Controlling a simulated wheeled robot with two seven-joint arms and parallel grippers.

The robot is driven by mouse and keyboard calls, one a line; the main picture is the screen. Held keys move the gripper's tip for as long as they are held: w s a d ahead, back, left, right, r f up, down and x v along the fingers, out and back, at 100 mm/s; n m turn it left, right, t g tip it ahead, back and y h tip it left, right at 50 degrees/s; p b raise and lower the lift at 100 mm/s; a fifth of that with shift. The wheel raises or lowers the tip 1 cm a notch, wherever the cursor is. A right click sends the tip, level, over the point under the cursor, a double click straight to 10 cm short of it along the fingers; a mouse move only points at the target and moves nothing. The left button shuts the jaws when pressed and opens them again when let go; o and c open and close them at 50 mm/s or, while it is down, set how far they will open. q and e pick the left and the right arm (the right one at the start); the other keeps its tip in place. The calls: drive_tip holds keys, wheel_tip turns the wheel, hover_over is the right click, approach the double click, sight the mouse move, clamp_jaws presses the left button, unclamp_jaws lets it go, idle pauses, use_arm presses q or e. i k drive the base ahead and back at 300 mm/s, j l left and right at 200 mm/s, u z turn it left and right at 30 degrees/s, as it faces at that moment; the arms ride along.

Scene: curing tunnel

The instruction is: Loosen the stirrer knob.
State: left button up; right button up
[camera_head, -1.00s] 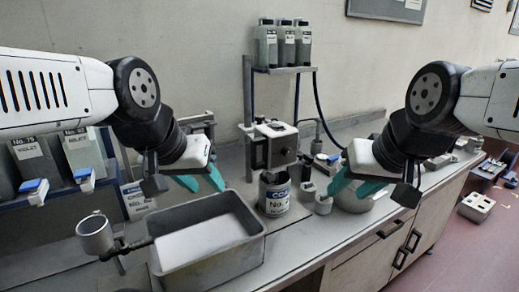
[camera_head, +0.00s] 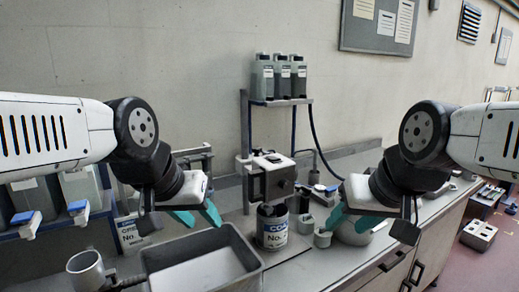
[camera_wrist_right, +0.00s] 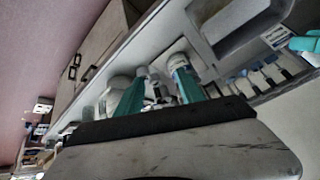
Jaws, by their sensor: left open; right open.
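The stirrer (camera_head: 265,177) is a pale box with a dark front, mounted on a post at the back of the bench, in the middle of the head view. A dark knob-like part (camera_head: 286,186) shows on its front. A labelled can (camera_head: 272,235) stands right below it. My left gripper (camera_head: 197,216) is open and empty, left of the stirrer and above the grey tray. My right gripper (camera_head: 352,220) is open and empty, right of the stirrer, in front of a round pale pot. Its teal fingers show apart in the right wrist view (camera_wrist_right: 157,88). Neither gripper touches the stirrer.
A grey tray (camera_head: 243,238) stands at front left, with a metal cup (camera_head: 86,270) beside it. Small containers (camera_head: 306,224) stand right of the can. Several bottles (camera_head: 281,77) sit on a raised shelf behind. A notice board (camera_head: 380,26) hangs on the wall.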

sight(255, 150)
drive_tip(key=i+l, duration=0.15)
drive_tip(key=l, duration=0.25)
drive_tip(key=i+l+z, duration=0.1)
drive_tip(key=l, duration=0.3)
drive_tip(key=i+l, duration=0.2)
drive_tip(key=l, duration=0.2)
drive_tip(key=i+l, duration=0.15)
drive_tip(key=l, duration=0.25)
drive_tip(key=i+l+z, duration=0.1)
drive_tip(key=l, duration=0.3)
drive_tip(key=j, duration=0.4)
drive_tip(key=i, duration=0.05)
